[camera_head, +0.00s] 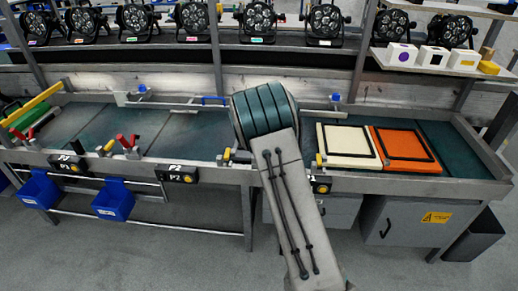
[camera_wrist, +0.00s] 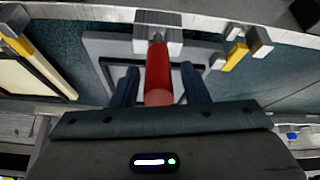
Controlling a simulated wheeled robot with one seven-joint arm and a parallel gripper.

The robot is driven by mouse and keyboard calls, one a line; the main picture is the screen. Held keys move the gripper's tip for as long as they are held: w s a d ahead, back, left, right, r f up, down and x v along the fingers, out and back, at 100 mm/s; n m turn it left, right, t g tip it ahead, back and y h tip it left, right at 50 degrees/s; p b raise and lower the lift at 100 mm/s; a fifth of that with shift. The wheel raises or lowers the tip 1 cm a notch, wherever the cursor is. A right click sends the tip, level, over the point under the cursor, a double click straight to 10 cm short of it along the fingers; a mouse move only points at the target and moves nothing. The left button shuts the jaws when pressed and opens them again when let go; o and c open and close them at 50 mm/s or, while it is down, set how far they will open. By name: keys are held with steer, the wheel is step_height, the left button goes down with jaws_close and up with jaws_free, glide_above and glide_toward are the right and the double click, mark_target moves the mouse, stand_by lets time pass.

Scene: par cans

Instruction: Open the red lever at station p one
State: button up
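In the wrist view, a red lever (camera_wrist: 158,68) on a light grey mount (camera_wrist: 158,18) stands out toward my camera. My gripper (camera_wrist: 160,85) is open. Its two dark blue fingers lie on either side of the red lever, with a narrow gap showing on each side. In the head view, my arm covers the lever and my gripper.
Yellow handles (camera_wrist: 237,56) flank the lever in the wrist view. In the head view, a cream panel (camera_head: 346,143) and an orange panel (camera_head: 404,147) lie right of my arm. Other red levers (camera_head: 124,142) stand at left. Stage lights (camera_head: 257,18) line the back shelf.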

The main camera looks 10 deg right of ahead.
steer(key=shift+s, duration=0.1)
steer(key=b+v, duration=0.1)
steer(key=v, duration=1.2)
steer(key=shift+s+r, duration=0.2)
steer(key=shift+r, duration=0.1)
steer(key=s+r+g, duration=0.1)
steer(key=s, duration=1.7)
steer(key=s+r+n+g+y, duration=0.1)
steer(key=s+r, duration=0.1)
steer(key=s, duration=1.6)
steer(key=shift+s+r, duration=0.25)
steer(key=shift+r, duration=0.1)
